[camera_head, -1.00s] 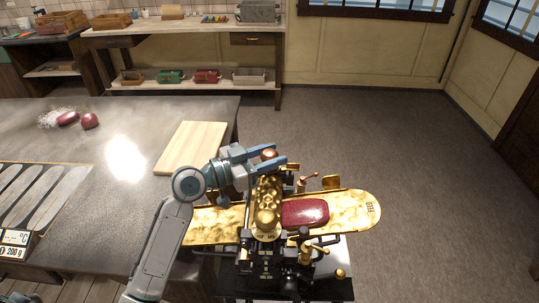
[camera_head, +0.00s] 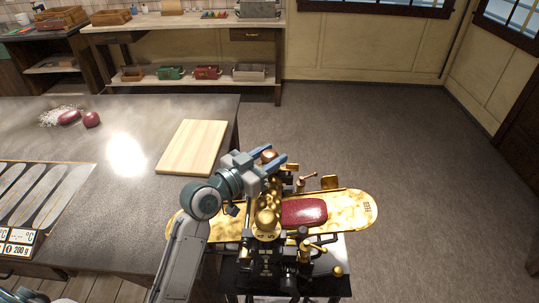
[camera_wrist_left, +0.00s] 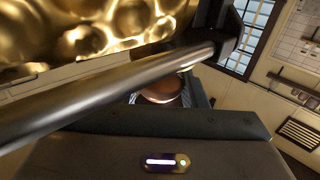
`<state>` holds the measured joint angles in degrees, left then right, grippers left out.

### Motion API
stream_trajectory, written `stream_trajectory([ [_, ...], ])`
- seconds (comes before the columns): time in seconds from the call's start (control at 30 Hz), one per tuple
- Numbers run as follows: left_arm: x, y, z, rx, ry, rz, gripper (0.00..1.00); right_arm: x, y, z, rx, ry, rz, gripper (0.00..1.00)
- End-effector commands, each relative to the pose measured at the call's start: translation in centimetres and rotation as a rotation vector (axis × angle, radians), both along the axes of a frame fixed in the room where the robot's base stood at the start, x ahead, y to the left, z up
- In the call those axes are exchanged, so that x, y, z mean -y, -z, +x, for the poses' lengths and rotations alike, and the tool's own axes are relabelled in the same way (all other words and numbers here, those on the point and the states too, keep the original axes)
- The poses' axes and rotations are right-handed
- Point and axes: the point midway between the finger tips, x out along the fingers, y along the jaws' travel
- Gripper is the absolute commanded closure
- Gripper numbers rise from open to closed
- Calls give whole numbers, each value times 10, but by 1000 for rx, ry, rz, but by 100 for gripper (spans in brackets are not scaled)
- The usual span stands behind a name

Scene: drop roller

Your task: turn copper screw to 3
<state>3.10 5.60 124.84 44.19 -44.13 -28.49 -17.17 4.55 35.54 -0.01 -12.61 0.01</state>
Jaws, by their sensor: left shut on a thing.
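The copper screw (camera_head: 268,155) shows as a round copper knob at the back of the brass roller machine (camera_head: 266,222). My left gripper (camera_head: 276,161) reaches over the machine from the left, with its blue fingers on either side of the copper knob and shut on it. In the left wrist view the copper knob (camera_wrist_left: 160,92) shows partly, behind a metal bar and between the fingers. No number or scale for the screw is readable. My right gripper is not in view.
A dark red slab (camera_head: 304,211) lies on the brass feed plate (camera_head: 352,208). A wooden board (camera_head: 192,147) lies on the grey counter (camera_head: 130,115) to the left. Small cranks and levers (camera_head: 308,180) stick out on the machine's right side.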

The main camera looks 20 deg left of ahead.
Motion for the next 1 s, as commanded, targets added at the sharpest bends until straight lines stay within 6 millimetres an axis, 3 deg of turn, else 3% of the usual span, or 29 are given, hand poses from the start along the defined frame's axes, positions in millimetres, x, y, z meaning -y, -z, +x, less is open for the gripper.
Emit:
stream_trajectory([
  [0.07,0,0,0,0,1,-1,84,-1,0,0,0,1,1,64],
  [0.1,0,0,0,0,1,0,55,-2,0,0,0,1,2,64],
  [0.2,0,0,0,0,1,0,41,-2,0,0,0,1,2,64],
  [0.57,-3,1,-4,1,1,2,41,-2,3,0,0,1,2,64],
  [1.0,-33,3,-59,0,0,8,41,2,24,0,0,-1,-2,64],
])
